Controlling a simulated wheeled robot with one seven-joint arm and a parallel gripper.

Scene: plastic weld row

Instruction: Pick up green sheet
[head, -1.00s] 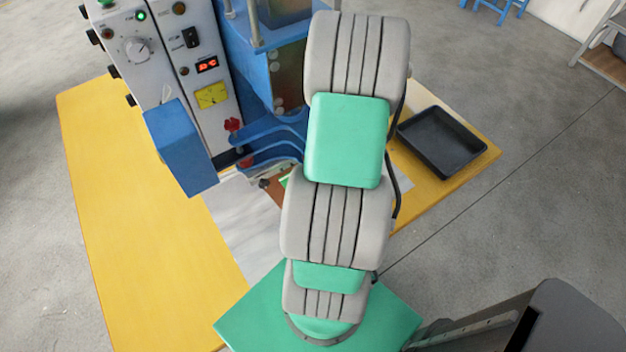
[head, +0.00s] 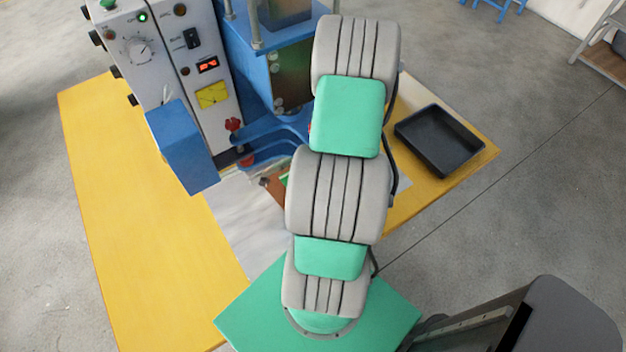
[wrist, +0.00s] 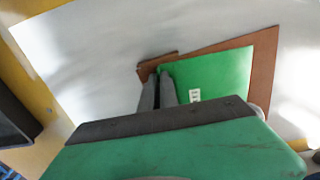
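The green sheet (wrist: 212,82) lies flat on a brown backing piece (wrist: 262,68) in the wrist view, with a small white label on it. In the head view only a sliver of the green sheet (head: 284,180) shows beside my arm. My gripper (wrist: 158,76) is at the left edge of the green sheet in the wrist view. Its two fingers are close together with a narrow gap. I cannot tell whether the sheet's edge is between them. My arm hides the gripper in the head view.
A white surface (wrist: 85,40) lies around the brown piece, on a yellow table (head: 150,230). A blue and grey machine (head: 265,75) stands close behind. A black tray (head: 440,140) sits on the table at right.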

